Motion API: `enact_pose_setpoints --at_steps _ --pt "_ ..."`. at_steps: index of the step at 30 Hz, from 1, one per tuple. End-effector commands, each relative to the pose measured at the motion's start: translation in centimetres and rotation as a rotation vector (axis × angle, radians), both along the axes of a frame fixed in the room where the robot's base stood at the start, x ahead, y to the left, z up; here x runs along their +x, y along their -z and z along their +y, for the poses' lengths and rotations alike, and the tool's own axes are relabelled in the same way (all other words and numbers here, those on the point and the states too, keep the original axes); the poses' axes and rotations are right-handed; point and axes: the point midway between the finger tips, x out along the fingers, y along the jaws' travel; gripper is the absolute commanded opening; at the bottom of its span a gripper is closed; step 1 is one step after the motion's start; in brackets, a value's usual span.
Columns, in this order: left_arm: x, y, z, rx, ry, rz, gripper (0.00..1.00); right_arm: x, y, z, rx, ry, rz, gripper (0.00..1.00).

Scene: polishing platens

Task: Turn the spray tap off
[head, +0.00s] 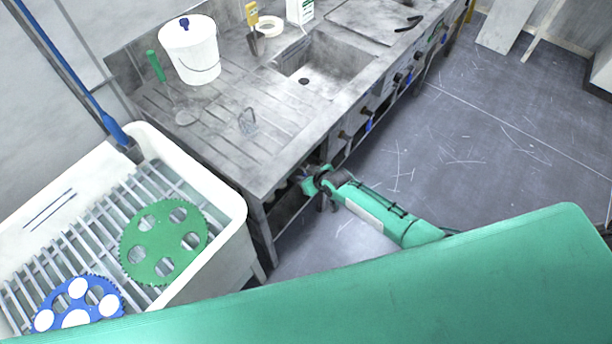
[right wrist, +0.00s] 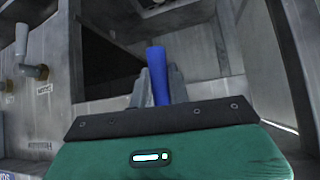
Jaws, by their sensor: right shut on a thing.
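A blue tap lever (right wrist: 157,75) stands upright in the right wrist view, between the fingers of my right gripper (right wrist: 159,88). The gripper is shut on it. In the head view my right gripper (head: 318,186) is at the front of the bench, near its near corner, and the lever is hidden there. I cannot read a label that tells which tap this is. My left gripper is not in view.
A grey bench (head: 215,130) with a sink (head: 325,66) runs above the gripper; more taps (head: 368,124) line its front. A white bucket (head: 190,50) stands on it. A white tub (head: 238,210) with green (head: 150,225) and blue toothed discs is at left.

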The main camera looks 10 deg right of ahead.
Motion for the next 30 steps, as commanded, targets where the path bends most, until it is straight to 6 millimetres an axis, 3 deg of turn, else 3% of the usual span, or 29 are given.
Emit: enact_pose_setpoints --at_steps 8,9,12,23,30 --pt "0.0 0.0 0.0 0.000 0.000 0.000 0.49 0.0 0.0 0.1 0.003 0.001 0.002 0.00" --pt "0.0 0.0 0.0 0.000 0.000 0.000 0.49 0.0 0.0 0.1 0.003 0.001 0.002 0.24" --pt "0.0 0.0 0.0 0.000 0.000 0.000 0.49 0.0 0.0 0.1 0.003 0.001 0.001 0.40" --pt "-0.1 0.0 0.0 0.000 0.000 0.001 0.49 -0.2 -0.2 -0.1 0.002 0.001 0.001 0.40" --pt "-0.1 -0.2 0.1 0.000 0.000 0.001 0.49 -1.9 -1.9 -0.9 0.001 -0.001 -0.001 0.40"
